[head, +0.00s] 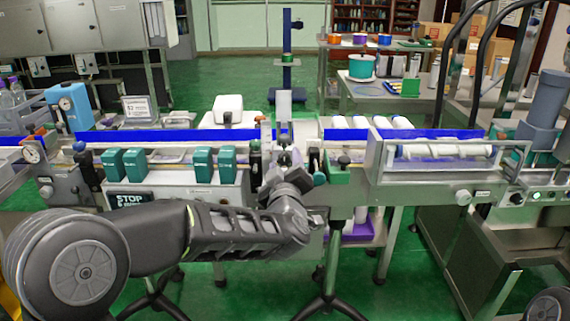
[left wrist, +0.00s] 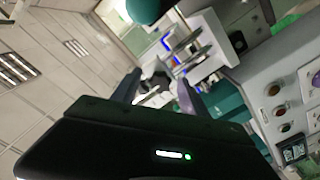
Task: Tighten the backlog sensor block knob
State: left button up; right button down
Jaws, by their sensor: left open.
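My left arm reaches in from the left across the front of the conveyor machine. Its gripper (head: 284,150) is at the machine's middle and points away from me. In the left wrist view its two fingers (left wrist: 160,92) stand apart, with a dark knob-like part (left wrist: 156,82) beyond and between them. I cannot tell whether they touch it. I cannot tell for sure which part is the sensor block knob. My right gripper is not in view.
Several teal blocks (head: 202,165) line the rail left of the gripper. A guarded conveyor section (head: 440,172) holding white cylinders is to the right. The wrist view shows a grey panel with buttons (left wrist: 274,90). Green floor is open in front.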

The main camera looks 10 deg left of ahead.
pick_arm(q)
jog(key=v, duration=0.7)
jog(key=shift+s, duration=0.4)
jog(key=shift+d, duration=0.15)
